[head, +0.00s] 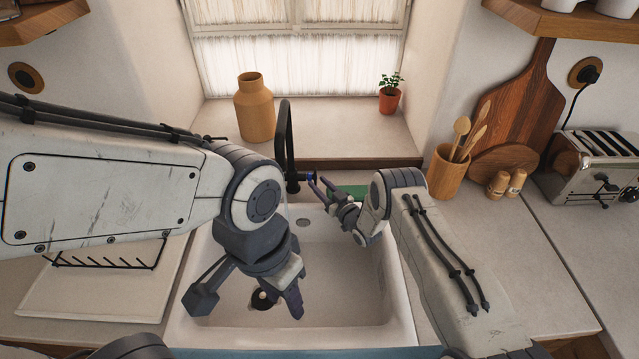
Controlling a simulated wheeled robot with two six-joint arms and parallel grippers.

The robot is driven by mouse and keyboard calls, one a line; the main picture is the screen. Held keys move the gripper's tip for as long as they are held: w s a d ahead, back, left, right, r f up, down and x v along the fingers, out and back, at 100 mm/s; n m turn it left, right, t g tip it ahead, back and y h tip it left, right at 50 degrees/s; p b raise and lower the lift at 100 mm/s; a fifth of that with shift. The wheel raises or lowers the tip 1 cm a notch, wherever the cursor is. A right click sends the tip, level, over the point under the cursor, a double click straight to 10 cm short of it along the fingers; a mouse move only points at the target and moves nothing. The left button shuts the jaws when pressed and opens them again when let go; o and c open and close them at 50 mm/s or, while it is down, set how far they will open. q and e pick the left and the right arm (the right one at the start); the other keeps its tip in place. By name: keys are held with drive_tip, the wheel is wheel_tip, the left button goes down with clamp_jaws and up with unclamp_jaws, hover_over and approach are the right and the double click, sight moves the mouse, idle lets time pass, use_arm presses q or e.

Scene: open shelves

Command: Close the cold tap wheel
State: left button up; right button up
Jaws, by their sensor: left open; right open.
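A black tap (285,145) stands behind the white sink (345,290), its spout rising above the rim. At its base on the right a small dark wheel with a blue mark (310,177) shows, likely the cold tap wheel. My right gripper (321,186) is open, with its fingertips at or very near this wheel; I cannot tell whether they touch it. My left gripper (245,300) is open and empty over the sink basin, pointing down. The left side of the tap base is partly hidden by my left arm.
A terracotta vase (255,108) and a potted plant (389,97) stand on the window ledge. A green item (347,191) lies behind the sink. At right are a utensil pot (447,174), two shakers and a toaster (595,170). A drying rack (105,258) is at left.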

drive_tip(key=shift+w+a, duration=0.1)
drive_tip(key=shift+c, duration=0.3)
clamp_jaws()
